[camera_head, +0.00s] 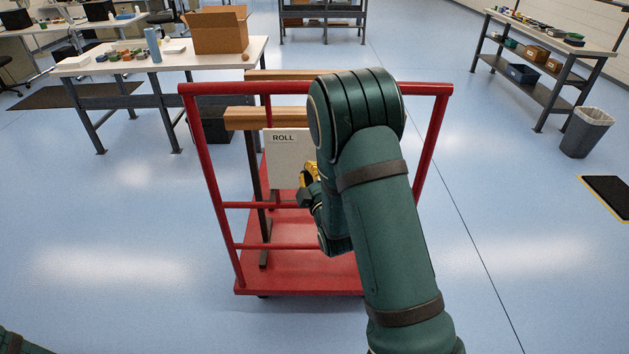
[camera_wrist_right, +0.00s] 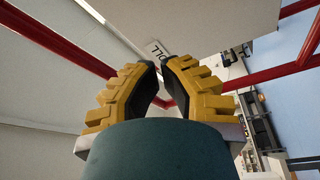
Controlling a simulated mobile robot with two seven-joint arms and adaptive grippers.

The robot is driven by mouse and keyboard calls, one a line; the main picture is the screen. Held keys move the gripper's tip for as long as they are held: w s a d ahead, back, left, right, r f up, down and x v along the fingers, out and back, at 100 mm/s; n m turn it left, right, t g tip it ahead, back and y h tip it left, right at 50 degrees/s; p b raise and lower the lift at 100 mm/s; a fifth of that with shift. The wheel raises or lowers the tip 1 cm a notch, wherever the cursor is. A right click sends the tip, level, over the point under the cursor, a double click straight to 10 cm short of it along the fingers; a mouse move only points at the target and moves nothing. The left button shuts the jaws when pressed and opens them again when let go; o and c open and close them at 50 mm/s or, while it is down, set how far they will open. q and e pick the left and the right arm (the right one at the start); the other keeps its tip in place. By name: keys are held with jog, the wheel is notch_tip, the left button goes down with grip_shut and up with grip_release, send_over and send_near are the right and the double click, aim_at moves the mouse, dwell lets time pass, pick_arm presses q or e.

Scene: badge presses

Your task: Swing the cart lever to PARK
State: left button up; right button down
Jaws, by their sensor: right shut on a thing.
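The red cart (camera_head: 310,275) stands on the floor in front of me. A pale panel (camera_head: 288,160) marked ROLL is mounted on it; the panel's right part is hidden behind my right arm, and no PARK mark shows. My right gripper (camera_head: 310,176) is at the panel, low at its visible right edge, with yellow fingers partly covered by my arm. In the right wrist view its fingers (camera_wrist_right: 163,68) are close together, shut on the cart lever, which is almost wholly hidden. Part of the panel's lettering shows just beyond the fingertips. My left gripper is out of view.
Wooden bars (camera_head: 266,118) lie across the cart frame. A white table (camera_head: 170,55) with a cardboard box (camera_head: 220,32) stands behind left. A shelf bench (camera_head: 545,40) and a grey bin (camera_head: 587,132) stand at right. The floor around the cart is clear.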

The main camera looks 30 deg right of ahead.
jog(key=x, duration=0.5)
jog(key=shift+w, duration=0.1)
jog(key=s+d, duration=0.1)
jog(key=s+d+f, duration=0.1)
jog(key=d, duration=0.1)
jog(key=shift+s+f, duration=0.15)
jog(key=shift+f, duration=0.2)
jog(key=d+m+b, duration=0.1)
jog(key=b, duration=0.1)
jog(key=s+d+m+b, duration=0.1)
jog(key=m+b, duration=0.1)
jog(key=b, duration=0.1)
jog(key=shift+f+h, duration=0.25)
jog(key=shift+h, duration=0.15)
jog(key=shift+r, duration=0.1)
